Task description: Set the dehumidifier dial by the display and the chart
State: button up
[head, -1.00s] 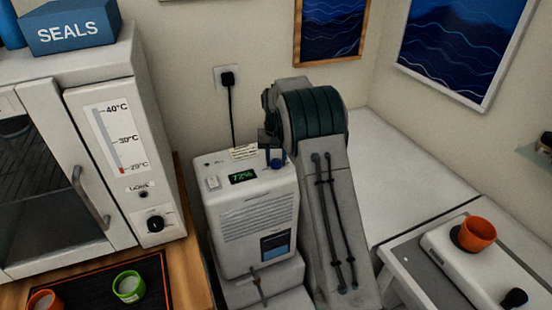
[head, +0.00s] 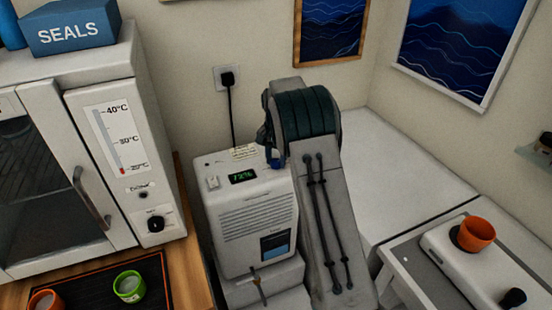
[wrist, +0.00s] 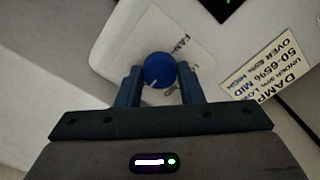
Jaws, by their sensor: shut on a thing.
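The white dehumidifier (head: 255,220) stands in the middle of the head view. Its green display (head: 243,176) reads 72%. My gripper (wrist: 160,82) is shut on the dial, one finger on each side. The chart (wrist: 268,75) is a cream label right of the dial; "DAMP", "50-65% MID" and "OVER 65% HIGH" can be read upside down. In the head view my arm mostly hides the dial.
A white oven (head: 120,130) with a temperature scale stands at the left. A black tray (head: 88,290) holds a green cup (head: 129,286) and an orange cup (head: 44,301). Another orange cup (head: 476,233) stands on a white device at the right. A black plug and cord hang behind the dehumidifier.

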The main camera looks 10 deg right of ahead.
aim_at(275, 161)
jog(key=o, duration=1)
jog(key=shift+a, duration=0.1)
jog(key=shift+r, duration=0.15)
notch_tip(275, 161, up, 14)
jog(key=shift+f+b, duration=0.2)
jog(key=shift+b, duration=0.1)
